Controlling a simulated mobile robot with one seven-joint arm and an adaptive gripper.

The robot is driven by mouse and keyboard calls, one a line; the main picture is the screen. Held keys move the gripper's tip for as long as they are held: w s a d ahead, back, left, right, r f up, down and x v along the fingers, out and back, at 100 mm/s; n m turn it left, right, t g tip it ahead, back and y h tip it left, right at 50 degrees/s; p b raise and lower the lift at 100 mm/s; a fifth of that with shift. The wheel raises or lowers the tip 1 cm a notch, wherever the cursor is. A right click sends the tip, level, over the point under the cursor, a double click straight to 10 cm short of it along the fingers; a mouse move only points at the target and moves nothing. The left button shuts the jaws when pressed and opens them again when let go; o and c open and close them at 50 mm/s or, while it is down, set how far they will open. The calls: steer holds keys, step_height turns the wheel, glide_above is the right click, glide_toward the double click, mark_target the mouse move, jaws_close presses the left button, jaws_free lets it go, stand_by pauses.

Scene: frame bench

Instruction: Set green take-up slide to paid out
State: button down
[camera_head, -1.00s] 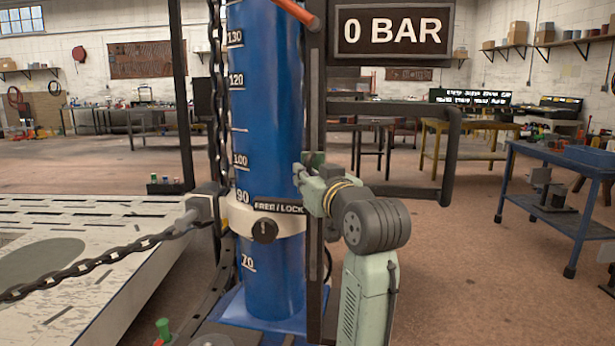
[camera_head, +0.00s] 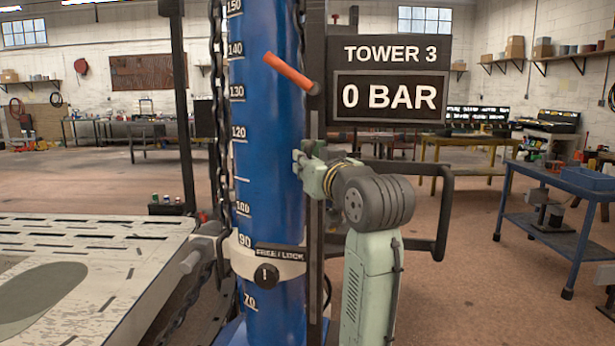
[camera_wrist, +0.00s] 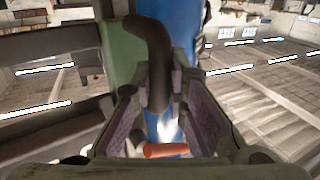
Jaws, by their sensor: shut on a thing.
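The green take-up slide appears as a green plate with a dark curved handle (camera_wrist: 150,48) in the wrist view. My gripper (camera_wrist: 165,88) is shut on this handle, with a finger on each side. In the head view my gripper (camera_head: 303,165) is at the dark upright rail (camera_head: 315,225) beside the blue tower cylinder (camera_head: 265,190), around the 110 level of its scale. The slide is mostly hidden there by my gripper. Any slide position labels cannot be read.
A red-orange lever (camera_head: 288,70) sticks out above my gripper, below the upper bars. The TOWER 3 display (camera_head: 390,95) reads 0 BAR. A white collar (camera_head: 240,262) with a black knob rings the cylinder. A black tubular frame (camera_head: 445,200) stands right of my arm.

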mark_target(308, 143)
step_height(308, 143, up, 6)
steer(key=shift+s+f+p, duration=0.1)
steer(key=shift+p, duration=1.05)
steer(key=c, duration=1.8)
jaws_free()
steer(key=shift+o, duration=1.2)
steer(key=shift+f, duration=0.1)
steer(key=v, duration=1.2)
